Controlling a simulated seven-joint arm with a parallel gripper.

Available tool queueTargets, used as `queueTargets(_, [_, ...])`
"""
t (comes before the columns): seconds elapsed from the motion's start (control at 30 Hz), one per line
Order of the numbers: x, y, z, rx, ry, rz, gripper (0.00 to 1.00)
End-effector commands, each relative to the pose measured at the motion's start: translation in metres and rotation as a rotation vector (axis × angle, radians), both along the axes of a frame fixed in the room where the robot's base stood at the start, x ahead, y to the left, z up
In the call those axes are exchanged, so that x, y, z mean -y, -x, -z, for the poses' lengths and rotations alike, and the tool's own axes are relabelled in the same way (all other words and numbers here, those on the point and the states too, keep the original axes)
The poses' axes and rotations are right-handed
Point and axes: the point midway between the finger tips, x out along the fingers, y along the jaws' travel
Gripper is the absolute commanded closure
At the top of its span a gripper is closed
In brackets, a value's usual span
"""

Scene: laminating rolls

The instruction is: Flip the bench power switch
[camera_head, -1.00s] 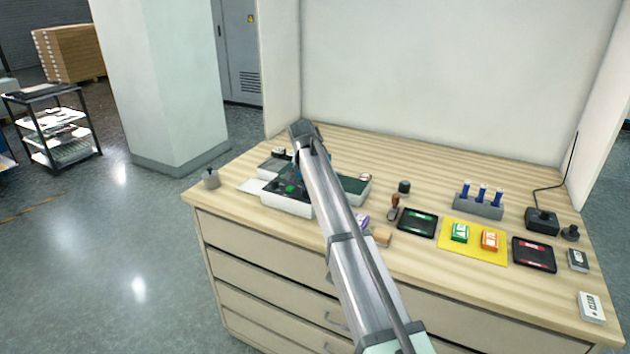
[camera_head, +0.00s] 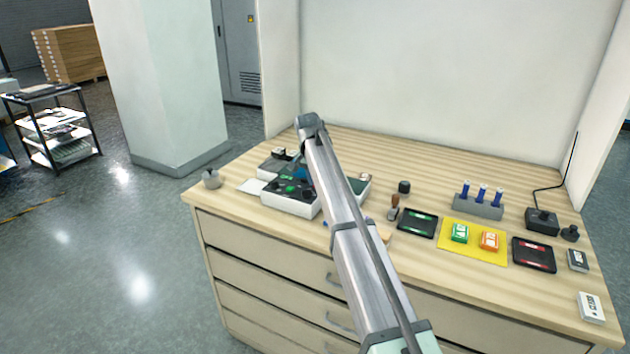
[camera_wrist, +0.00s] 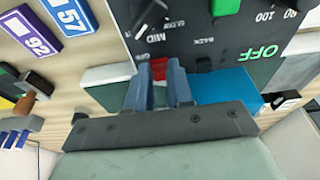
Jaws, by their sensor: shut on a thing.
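A control box with a dark top and white sides (camera_head: 290,205) sits on the left half of the bench. A small red piece (camera_wrist: 158,70) stands at the panel's edge near MID. My gripper (camera_wrist: 160,74) has its two blue-grey fingers close together around this red piece. Whether it is the power switch cannot be told. A green block (camera_wrist: 225,6) shows at the top of the panel. In the head view my arm hides part of the box.
Blue and purple number tags (camera_wrist: 32,32) lie beside the box in the wrist view. A blue surface (camera_wrist: 225,88) is close to my right finger. To the right are a dark green-marked tray (camera_head: 418,223), a yellow mat (camera_head: 473,256) and a blue-peg rack (camera_head: 478,209).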

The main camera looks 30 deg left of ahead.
Motion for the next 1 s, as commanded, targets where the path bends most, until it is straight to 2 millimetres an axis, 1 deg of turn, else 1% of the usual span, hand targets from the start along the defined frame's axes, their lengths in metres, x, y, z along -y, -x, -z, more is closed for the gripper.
queueTargets(0.03, [-0.0019,-0.0065,-0.0007,-0.05,0.001,0.002,1.0])
queueTargets(0.1, [-0.0013,-0.0085,-0.0011,-0.113,0.002,0.003,1.0])
queueTargets(0.3, [-0.0006,-0.0088,-0.0012,-0.23,0.002,0.0,1.0])
queueTargets(0.67, [0.0004,-0.0072,-0.0009,-0.245,0.001,-0.001,1.0])
queueTargets(0.7, [0.0004,-0.0073,-0.0009,-0.245,0.001,-0.001,0.75])
queueTargets(0.93, [0.0003,-0.0076,-0.0014,-0.243,0.001,-0.001,0.53])
queueTargets(1.0, [0.0002,-0.0077,-0.0015,-0.243,0.001,-0.001,0.53])
